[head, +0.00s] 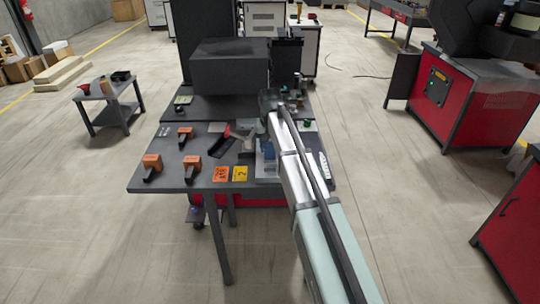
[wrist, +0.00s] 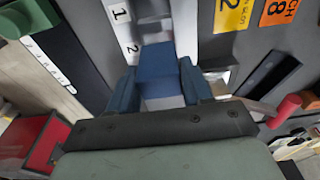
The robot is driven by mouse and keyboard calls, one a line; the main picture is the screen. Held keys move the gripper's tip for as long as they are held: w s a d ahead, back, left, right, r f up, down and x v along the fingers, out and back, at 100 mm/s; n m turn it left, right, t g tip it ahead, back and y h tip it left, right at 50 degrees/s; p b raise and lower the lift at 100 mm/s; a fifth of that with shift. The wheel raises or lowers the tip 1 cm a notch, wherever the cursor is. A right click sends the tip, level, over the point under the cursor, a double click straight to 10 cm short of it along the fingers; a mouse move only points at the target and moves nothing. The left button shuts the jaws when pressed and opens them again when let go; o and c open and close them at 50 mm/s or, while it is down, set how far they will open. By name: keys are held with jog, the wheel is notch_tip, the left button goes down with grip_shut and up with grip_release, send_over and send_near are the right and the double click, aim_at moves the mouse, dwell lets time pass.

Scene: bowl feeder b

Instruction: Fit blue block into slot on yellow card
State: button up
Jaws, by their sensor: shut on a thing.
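My gripper (wrist: 159,78) is shut on a blue block (wrist: 156,60), which sits between its two blue fingers in the wrist view. The yellow card (wrist: 235,14) lies at the top of the wrist view and shows a large 2. In the head view the yellow card (head: 240,174) lies near the table's front edge, left of my arm. A white strip (wrist: 122,22) marked 1 and 2 runs beside grey channels just beyond the block. The block's far end is hidden, so I cannot tell whether it is inside a slot.
An orange card (head: 221,174) lies left of the yellow one. Several orange-and-black tools (head: 152,163) lie on the left of the dark table (head: 180,180). A black tray with a red part (head: 222,144) sits near the middle. A dark box (head: 229,66) stands at the back.

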aim_at(270, 154)
jog(key=shift+f, duration=2.05)
jog(key=shift+f, duration=0.2)
jog(key=o, duration=1.2)
jog(key=shift+r, duration=0.2)
jog(key=r, duration=0.4)
jog(key=s+r, duration=0.1)
jog(key=r, duration=0.7)
jog(key=shift+s, duration=0.25)
